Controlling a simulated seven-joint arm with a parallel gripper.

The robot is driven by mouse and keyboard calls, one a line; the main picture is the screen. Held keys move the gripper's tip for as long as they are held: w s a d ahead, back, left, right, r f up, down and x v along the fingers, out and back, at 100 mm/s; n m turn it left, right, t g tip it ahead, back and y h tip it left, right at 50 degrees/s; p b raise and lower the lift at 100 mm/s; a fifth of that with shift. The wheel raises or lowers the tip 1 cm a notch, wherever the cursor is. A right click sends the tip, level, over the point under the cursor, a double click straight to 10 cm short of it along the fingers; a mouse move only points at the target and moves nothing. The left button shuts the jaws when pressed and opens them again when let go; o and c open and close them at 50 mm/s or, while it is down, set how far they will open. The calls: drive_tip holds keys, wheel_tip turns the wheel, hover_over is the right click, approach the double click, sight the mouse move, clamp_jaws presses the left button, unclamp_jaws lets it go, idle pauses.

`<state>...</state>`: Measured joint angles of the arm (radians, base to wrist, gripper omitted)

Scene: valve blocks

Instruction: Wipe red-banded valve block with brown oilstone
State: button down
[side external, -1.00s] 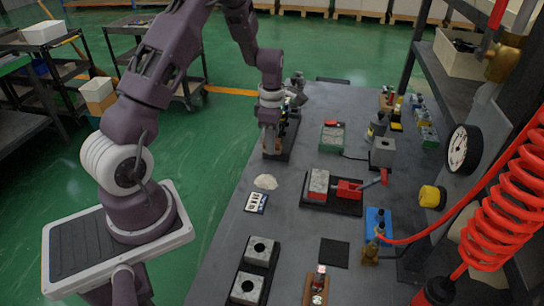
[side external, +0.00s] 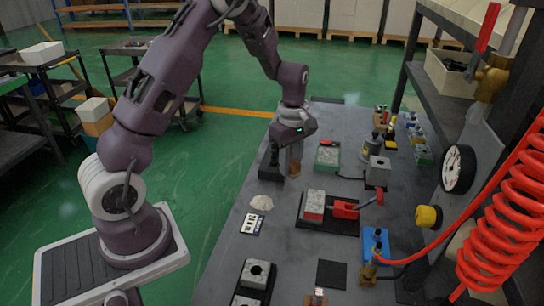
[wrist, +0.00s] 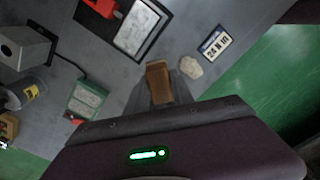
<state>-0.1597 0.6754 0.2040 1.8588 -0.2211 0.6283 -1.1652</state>
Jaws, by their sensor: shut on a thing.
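My gripper (side external: 293,174) is above the bench's left side, behind the clamped block. It is shut on the brown oilstone (wrist: 158,82), which sticks out between the fingers in the wrist view. The stone also shows as a small brown patch in the side view (side external: 295,169). A grey valve block with red at its near end (side external: 315,202) sits in a red clamp (side external: 345,209) on a black mat. I take it as the red-banded one. It also shows in the wrist view (wrist: 136,30), apart from the stone.
A pale crumpled cloth (side external: 261,203) and a label card (side external: 252,224) lie left of the clamp. A grey bored block (side external: 377,171) and a green-edged box (side external: 328,156) stand farther back. More bored blocks (side external: 257,274) are at the front. A red coiled hose (side external: 500,225) hangs at right.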

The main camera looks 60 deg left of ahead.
drive_tip(key=w+d+r+m, duration=0.1)
drive_tip(key=d+r+m, duration=0.1)
drive_tip(key=d+m, duration=0.8)
hover_over(314, 211)
drive_tip(key=shift+w+a+f, duration=0.1)
drive_tip(key=shift+f, duration=1.45)
drive_tip(key=shift+w+a+f, duration=0.1)
drive_tip(key=shift+f, duration=1.45)
drive_tip(key=shift+s+d+f, duration=0.1)
drive_tip(key=shift+f, duration=0.85)
drive_tip(key=shift+w+a+f, duration=0.3)
drive_tip(key=shift+w+a, duration=0.2)
drive_tip(key=shift+w, duration=0.05)
drive_tip(key=shift+w+a, duration=2.1)
drive_tip(key=shift+a, duration=0.05)
drive_tip(key=shift+s+d, duration=2.65)
drive_tip(key=shift+d, duration=0.05)
wheel_tip(314, 211, up, 8)
drive_tip(key=shift+r, duration=0.15)
drive_tip(key=shift+a, duration=0.1)
